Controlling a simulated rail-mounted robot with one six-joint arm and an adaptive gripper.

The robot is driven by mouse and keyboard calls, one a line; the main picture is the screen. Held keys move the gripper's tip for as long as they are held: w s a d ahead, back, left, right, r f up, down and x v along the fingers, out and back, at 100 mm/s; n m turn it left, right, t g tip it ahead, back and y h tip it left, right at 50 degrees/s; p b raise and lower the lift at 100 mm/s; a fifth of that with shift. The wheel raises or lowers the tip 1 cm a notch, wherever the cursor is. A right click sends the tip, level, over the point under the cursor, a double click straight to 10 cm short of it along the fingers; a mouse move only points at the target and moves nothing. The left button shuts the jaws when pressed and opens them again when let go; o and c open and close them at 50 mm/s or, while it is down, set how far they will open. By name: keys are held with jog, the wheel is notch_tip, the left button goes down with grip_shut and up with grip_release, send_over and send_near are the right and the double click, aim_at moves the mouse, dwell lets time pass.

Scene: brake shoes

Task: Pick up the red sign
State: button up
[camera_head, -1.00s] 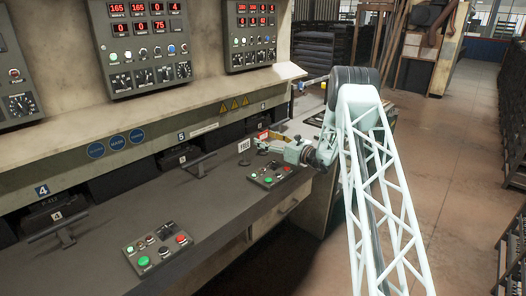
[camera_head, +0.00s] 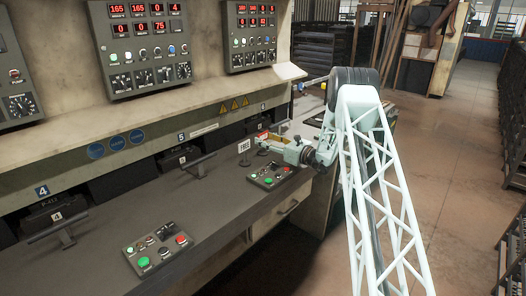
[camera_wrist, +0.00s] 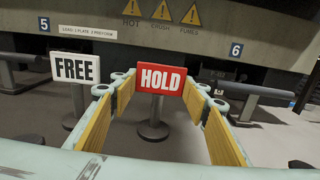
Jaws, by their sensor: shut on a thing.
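The red sign (camera_wrist: 160,78) reads HOLD in white and stands upright on a short post with a round dark base in the wrist view. My gripper (camera_wrist: 160,86) has its yellow-padded fingers at the sign's left and right edges and is shut on it. In the head view my gripper (camera_head: 275,142) is low over the far end of the grey bench, and only a small part of the red sign (camera_head: 262,136) shows. I cannot tell whether the base touches the bench.
A white FREE sign (camera_wrist: 75,68) stands just left of my gripper. A control box with buttons (camera_head: 270,176) lies in front of it, and another (camera_head: 158,248) lies nearer. Handle-like bars (camera_head: 198,164) stand along the bench. The machine wall rises behind.

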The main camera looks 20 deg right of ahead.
jog(key=shift+r, duration=0.2)
notch_tip(320, 180, up, 10)
jog(key=p, duration=0.1)
dwell(0.7)
jog(key=shift+f, duration=0.15)
dwell(0.5)
